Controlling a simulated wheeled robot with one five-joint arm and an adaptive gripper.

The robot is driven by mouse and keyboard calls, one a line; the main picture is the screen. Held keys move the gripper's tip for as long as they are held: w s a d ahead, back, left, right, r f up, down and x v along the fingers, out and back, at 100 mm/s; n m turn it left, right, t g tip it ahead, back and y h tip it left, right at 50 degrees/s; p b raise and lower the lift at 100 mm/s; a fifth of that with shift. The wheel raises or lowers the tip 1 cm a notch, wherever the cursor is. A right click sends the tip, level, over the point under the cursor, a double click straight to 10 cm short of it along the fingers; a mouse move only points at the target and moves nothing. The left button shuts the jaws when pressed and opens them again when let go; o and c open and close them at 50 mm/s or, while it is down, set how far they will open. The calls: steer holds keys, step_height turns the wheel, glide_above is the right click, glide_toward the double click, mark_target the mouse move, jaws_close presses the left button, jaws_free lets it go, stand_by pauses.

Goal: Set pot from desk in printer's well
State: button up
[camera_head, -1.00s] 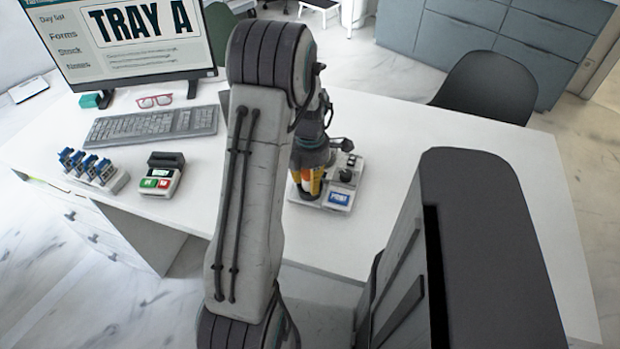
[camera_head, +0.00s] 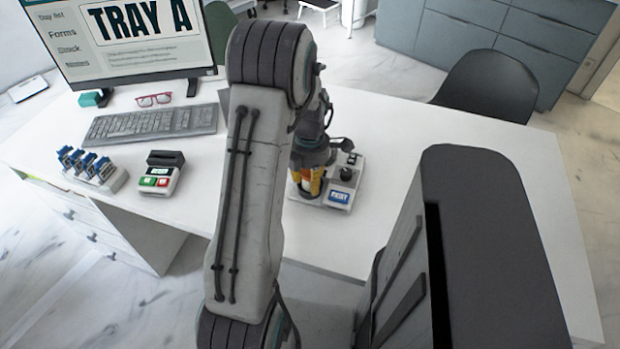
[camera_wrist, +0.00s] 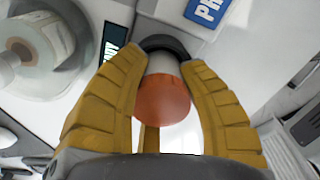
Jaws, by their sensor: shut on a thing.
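My gripper (camera_wrist: 163,66) has its yellow fingers shut on the pot (camera_wrist: 162,98), which has an orange end facing the wrist camera and a whitish body. A dark round ring (camera_wrist: 166,42) shows at the pot's far end; it looks like the well's rim, but I cannot tell whether the pot is inside it. In the head view my gripper (camera_head: 309,184) is over the left part of the printer (camera_head: 340,198), a pale unit with a blue label and a black knob. There the pot is mostly hidden by the fingers.
A label roll (camera_wrist: 35,48) sits beside the fingers in the wrist view. On the desk (camera_head: 420,150) are a card terminal (camera_head: 161,175), a rack of blue-topped items (camera_head: 95,172), a keyboard (camera_head: 150,124), red glasses (camera_head: 154,100) and a monitor (camera_head: 125,40). The desk right of the printer is clear.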

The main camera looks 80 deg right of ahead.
steer(key=shift+o, duration=0.3)
steer(key=shift+a+f+b, duration=0.3)
steer(key=shift+f+b, duration=0.25)
steer(key=shift+f, duration=0.2)
steer(key=shift+c, duration=1)
steer(key=o, duration=1.3)
steer(key=shift+d, duration=0.1)
steer(key=shift+o, duration=0.4)
steer(key=shift+d, duration=0.1)
steer(key=shift+o, duration=1.1)
steer(key=shift+d+r, duration=0.1)
steer(key=shift+r, duration=0.15)
